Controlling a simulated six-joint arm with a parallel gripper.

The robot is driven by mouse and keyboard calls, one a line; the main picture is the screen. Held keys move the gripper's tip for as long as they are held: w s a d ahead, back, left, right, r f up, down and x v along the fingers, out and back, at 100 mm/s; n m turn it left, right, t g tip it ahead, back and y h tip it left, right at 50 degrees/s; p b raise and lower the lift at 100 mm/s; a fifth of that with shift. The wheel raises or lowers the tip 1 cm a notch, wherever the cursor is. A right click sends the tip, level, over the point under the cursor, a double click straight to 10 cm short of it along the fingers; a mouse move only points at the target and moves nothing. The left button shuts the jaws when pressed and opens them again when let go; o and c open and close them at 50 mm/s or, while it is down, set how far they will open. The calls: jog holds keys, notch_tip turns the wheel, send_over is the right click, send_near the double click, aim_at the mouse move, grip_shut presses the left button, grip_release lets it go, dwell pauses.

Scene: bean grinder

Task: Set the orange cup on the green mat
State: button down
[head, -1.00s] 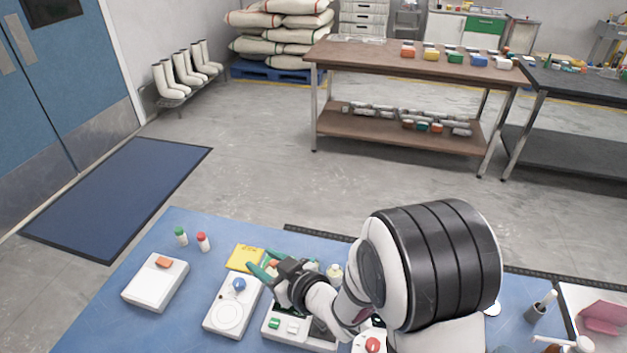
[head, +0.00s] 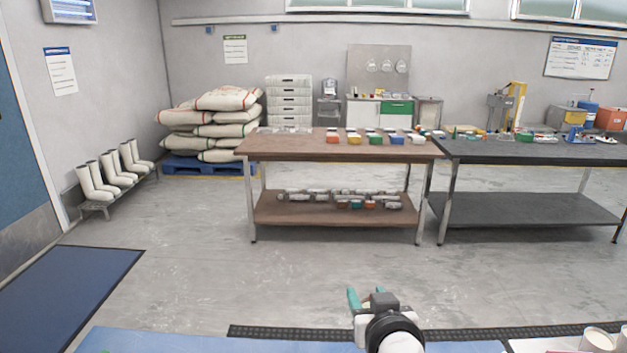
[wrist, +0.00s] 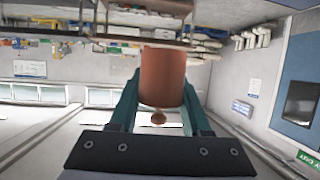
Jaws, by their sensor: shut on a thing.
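My gripper (wrist: 161,92) is shut on the orange cup (wrist: 163,72), a reddish-brown cylinder between the two teal fingers in the wrist view. A small round brown knob shows just below it, between the fingers. In the head view my gripper (head: 366,297) is raised at the bottom centre, above the back edge of the blue table (head: 230,342); the cup is hardly visible there. I cannot see the green mat in the current views.
Only the back strip of the blue table shows, with a black perforated strip (head: 290,331) along it. White cups (head: 597,339) stand at the lower right. Beyond open floor are a brown bench (head: 300,150) and a dark bench (head: 530,152).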

jog(key=a+f+n+g+y, duration=0.1)
jog(key=a+f+n+y, duration=0.2)
jog(key=a+f, duration=0.35)
jog(key=a+f+n+g+y, duration=0.1)
jog(key=a+f+n+y, duration=0.2)
jog(key=a, duration=0.7)
jog(key=s+a+f+n+g+y, duration=0.2)
jog(key=s+a+f, duration=0.1)
jog(key=a, duration=0.2)
jog(key=s+a+f+n+g+y, duration=0.2)
jog(key=s+a+f, duration=0.1)
jog(key=a, duration=0.3)
jog(key=shift+s+a+n, duration=0.3)
jog(key=shift+s, duration=0.05)
jog(key=shift+f, duration=0.15)
jog(key=s+a+f, duration=0.1)
jog(key=a+f, duration=0.1)
jog(key=a, duration=0.1)
jog(key=s+a+f, duration=0.1)
jog(key=a+f, duration=0.1)
jog(key=a, duration=0.2)
jog(key=s+a+f, duration=0.2)
jog(key=a+f, duration=0.1)
jog(key=shift+s+a, duration=0.1)
jog(key=shift+a, duration=0.2)
notch_tip(320, 180, down, 3)
jog(key=shift+r, duration=0.1)
jog(key=shift+a+f, duration=0.1)
jog(key=shift+f, duration=0.25)
